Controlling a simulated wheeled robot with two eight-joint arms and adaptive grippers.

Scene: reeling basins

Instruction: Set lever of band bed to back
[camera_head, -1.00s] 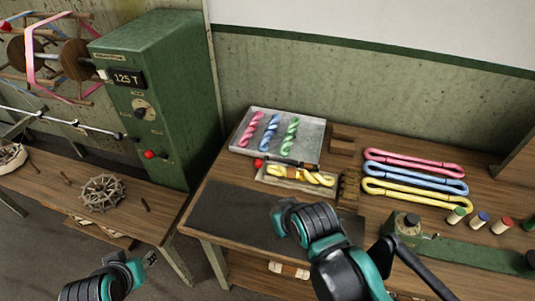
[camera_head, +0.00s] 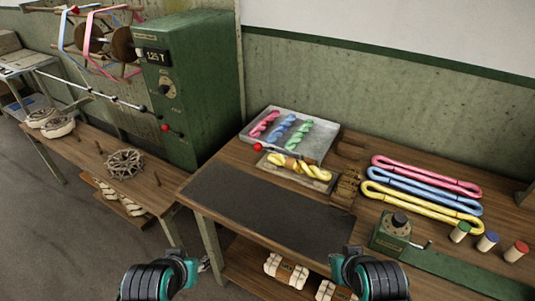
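The band bed (camera_head: 319,174) is a small pale tray on the right-hand table, with a twisted yellow skein (camera_head: 313,169) lying in it. Its lever ends in a red knob (camera_head: 257,147) at the tray's left end, and a dark rod runs from the knob along the far side. My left gripper (camera_head: 196,267) is low in the picture, left of the table and away from the lever. My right gripper (camera_head: 340,266) is at the table's front edge, well short of the bed. Neither touches anything that I can see; their fingers are too hidden to tell their opening.
A grey tray (camera_head: 318,128) with pink, blue and green skeins stands behind the bed. Looped bands (camera_head: 425,190), a green crank device (camera_head: 393,234) and spools (camera_head: 487,242) lie to the right. A dark mat (camera_head: 265,212) in front is clear. A green machine (camera_head: 195,85) stands left.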

